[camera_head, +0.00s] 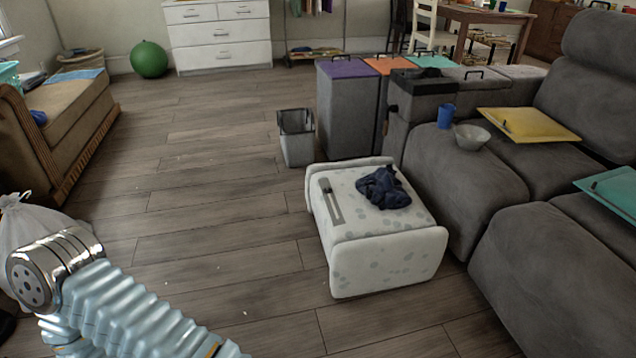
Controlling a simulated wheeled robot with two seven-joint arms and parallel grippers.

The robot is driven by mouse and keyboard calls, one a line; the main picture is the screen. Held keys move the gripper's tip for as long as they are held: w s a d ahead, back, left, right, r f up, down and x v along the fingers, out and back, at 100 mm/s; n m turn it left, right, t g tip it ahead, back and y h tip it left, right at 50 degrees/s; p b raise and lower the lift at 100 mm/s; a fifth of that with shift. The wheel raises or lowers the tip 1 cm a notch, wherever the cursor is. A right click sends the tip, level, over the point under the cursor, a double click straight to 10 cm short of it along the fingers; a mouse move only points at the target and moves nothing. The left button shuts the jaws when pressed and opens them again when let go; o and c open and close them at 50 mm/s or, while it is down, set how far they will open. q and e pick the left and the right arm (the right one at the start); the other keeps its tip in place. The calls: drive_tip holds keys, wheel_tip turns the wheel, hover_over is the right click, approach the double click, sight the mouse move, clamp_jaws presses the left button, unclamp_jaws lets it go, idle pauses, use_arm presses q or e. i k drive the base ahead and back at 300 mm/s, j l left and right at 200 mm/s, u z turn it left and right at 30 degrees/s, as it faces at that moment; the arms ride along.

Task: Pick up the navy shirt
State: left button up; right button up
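The navy shirt (383,188) lies crumpled on top of the white, grey-spotted ottoman (385,265), right of the picture's middle. A flat grey object with a dark slot (331,200) lies on the same top, left of the shirt and apart from it. Part of my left arm shows at the lower left, well away from the shirt. Neither gripper shows in this view.
Tall bins (346,110) and a small bin (297,138) stand behind. Wooden floor (215,215) is open at the left.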

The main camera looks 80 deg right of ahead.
sight(382, 186)
drive_tip(key=z, duration=3.75)
drive_tip(key=j+z, duration=0.35)
drive_tip(key=i+j+z, duration=0.1)
drive_tip(key=j+z, duration=0.6)
